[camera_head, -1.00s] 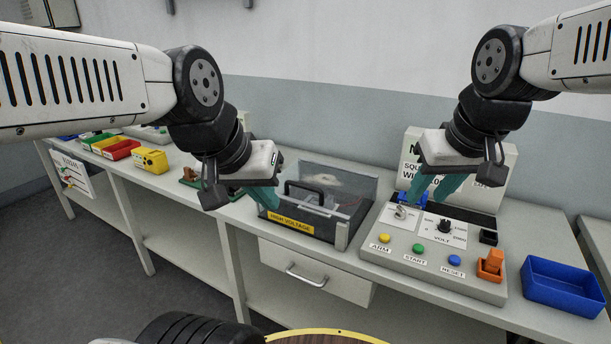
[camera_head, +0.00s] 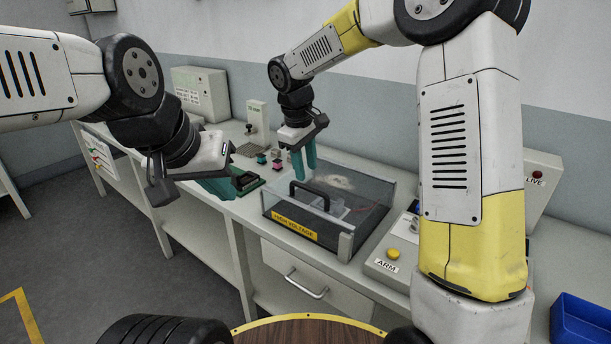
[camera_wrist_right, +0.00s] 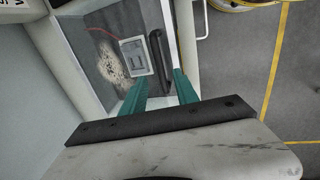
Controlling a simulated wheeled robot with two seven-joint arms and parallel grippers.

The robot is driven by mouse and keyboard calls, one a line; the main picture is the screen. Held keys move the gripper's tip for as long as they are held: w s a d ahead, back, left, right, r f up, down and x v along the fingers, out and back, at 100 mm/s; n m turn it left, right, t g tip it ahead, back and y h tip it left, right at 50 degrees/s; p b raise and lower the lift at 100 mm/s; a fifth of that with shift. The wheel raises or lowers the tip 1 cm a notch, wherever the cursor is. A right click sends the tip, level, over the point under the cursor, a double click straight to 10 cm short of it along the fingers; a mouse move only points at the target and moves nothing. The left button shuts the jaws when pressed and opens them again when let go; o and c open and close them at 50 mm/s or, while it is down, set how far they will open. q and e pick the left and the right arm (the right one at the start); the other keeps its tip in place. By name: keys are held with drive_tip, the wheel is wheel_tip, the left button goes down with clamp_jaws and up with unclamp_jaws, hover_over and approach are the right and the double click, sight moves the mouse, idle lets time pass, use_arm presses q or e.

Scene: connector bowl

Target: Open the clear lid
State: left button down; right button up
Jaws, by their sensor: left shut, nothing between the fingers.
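The clear lid (camera_head: 352,196) covers a dark-framed box with a yellow HIGH-VOLTAGE label (camera_head: 295,226) on its front. The lid looks closed. A black bar handle (camera_head: 310,189) stands on it; it also shows in the right wrist view (camera_wrist_right: 160,62). My right gripper (camera_head: 303,172) is above the lid's left side, just behind the handle in the head view. In the right wrist view its teal fingers (camera_wrist_right: 160,80) are apart with nothing between them, and the handle lies beyond their tips. My left gripper (camera_head: 228,192) is shut and empty, left of the box.
The control panel with a yellow ARM button (camera_head: 393,254) is right of the box, partly hidden by my right arm. A blue bin (camera_head: 578,325) is at far right. A green fixture (camera_head: 243,180) and small coloured blocks are left of the box. A drawer handle (camera_head: 305,284) sticks out below.

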sight(309, 187)
drive_tip(key=f, duration=0.4)
drive_tip(key=w+f, duration=0.1)
drive_tip(key=shift+d+f, duration=0.35)
drive_tip(key=shift+f, duration=0.05)
clamp_jaws()
idle(1.0)
